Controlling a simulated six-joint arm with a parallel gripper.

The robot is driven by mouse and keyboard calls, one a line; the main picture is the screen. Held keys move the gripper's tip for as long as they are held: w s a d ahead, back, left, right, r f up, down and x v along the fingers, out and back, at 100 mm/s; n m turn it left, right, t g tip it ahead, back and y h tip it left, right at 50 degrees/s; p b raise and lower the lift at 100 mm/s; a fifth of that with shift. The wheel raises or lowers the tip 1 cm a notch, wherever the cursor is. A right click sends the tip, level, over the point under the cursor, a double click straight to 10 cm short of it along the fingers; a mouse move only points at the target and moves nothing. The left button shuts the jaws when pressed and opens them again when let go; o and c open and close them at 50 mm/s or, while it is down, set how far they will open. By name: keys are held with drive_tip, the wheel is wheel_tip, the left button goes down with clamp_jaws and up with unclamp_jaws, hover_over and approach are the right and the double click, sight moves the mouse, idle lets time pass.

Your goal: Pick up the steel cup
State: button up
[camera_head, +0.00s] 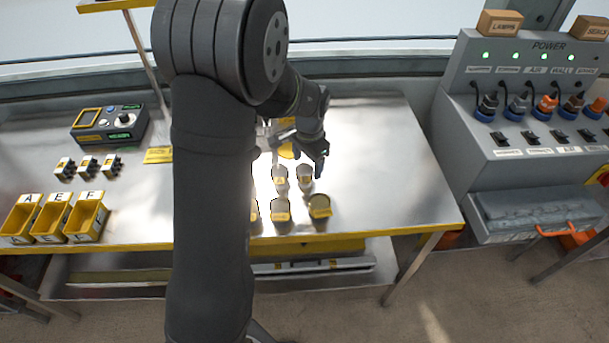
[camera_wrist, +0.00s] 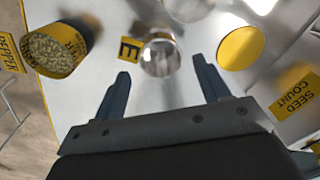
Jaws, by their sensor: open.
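The steel cup (camera_wrist: 160,57) is a small, round, shiny metal cup in the wrist view, next to a yellow label marked E (camera_wrist: 129,49). It lies between the fingers of my gripper (camera_wrist: 161,68), a little beyond the line of their tips as seen from this camera. The fingers are spread apart and nothing is held. I cannot tell whether either finger touches the cup. In the head view my gripper (camera_head: 318,160) points down over the metal table, and I cannot make out the steel cup clearly there.
A seed-filled pepper cup (camera_wrist: 57,48) and a yellow disc (camera_wrist: 241,47) flank the steel cup. Several small labelled cups (camera_head: 280,212) stand near the table's front edge. Yellow bins (camera_head: 85,218) and a control box (camera_head: 108,122) are left. The table's right side (camera_head: 390,165) is clear.

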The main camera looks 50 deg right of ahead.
sight(306, 169)
drive_tip(key=f, duration=0.4)
drive_tip(key=shift+w, duration=0.25)
drive_tip(key=c, duration=1.1)
drive_tip(key=shift+r, duration=0.1)
